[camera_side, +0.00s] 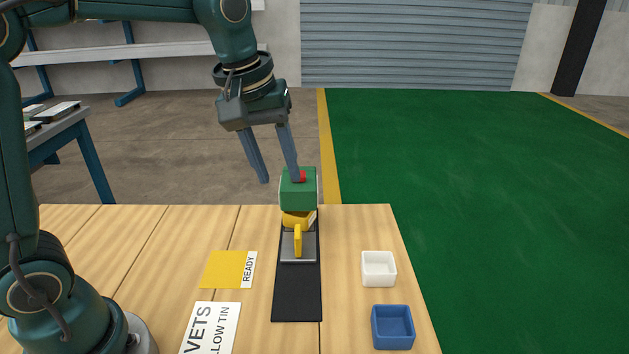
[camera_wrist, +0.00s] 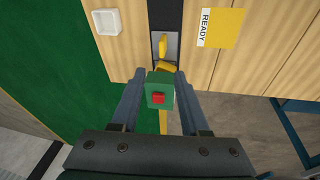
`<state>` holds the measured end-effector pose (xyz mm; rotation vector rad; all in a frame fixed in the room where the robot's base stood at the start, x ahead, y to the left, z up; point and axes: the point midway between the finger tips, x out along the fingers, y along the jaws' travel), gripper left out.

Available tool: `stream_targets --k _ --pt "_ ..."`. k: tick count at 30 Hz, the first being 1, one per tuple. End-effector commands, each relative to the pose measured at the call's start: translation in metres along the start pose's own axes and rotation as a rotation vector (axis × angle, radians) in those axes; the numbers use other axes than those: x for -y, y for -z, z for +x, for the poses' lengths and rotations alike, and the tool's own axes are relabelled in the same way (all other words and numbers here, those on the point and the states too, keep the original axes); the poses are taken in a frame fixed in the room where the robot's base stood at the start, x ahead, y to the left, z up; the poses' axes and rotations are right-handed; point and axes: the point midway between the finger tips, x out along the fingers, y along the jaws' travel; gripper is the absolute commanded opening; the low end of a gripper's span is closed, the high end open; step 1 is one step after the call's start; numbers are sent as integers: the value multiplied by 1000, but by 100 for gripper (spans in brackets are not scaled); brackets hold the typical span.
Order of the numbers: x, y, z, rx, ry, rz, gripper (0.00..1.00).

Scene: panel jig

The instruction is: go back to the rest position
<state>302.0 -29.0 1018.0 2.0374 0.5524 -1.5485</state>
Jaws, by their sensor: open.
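My gripper (camera_side: 277,182) is open, with its two long grey fingers spread apart and nothing held between them. It is above the far edge of the wooden table (camera_side: 150,230). In the side view its right finger overlaps a green block (camera_side: 298,192) with a red button (camera_side: 302,176); I cannot tell whether they touch. In the wrist view the green block (camera_wrist: 159,90) and red button (camera_wrist: 158,98) show between the open fingers (camera_wrist: 158,78). A yellow lever (camera_side: 298,240) stands on a grey plate on the black strip (camera_side: 297,295), in front of the green block.
A white tray (camera_side: 378,268) and a blue tray (camera_side: 392,327) stand on the right of the table. A yellow READY card (camera_side: 228,270) and a white lettered card (camera_side: 210,328) lie left of the strip. A blue side table (camera_side: 62,132) is at the left. The air right of my gripper is clear.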

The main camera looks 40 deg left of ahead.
Motion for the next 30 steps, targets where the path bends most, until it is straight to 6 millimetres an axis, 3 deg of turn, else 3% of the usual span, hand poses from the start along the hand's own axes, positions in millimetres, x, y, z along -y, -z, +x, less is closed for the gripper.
stream_targets --k 3,10,14,21,30 --pt "12 -20 -23 -54 -41 75 45" --pt "40 -63 -42 -147 -95 252 45" --pt "58 -88 -39 -192 -110 372 45" --pt "83 -122 -12 -210 -95 586 45" --pt "83 -122 -8 -213 -85 671 45"
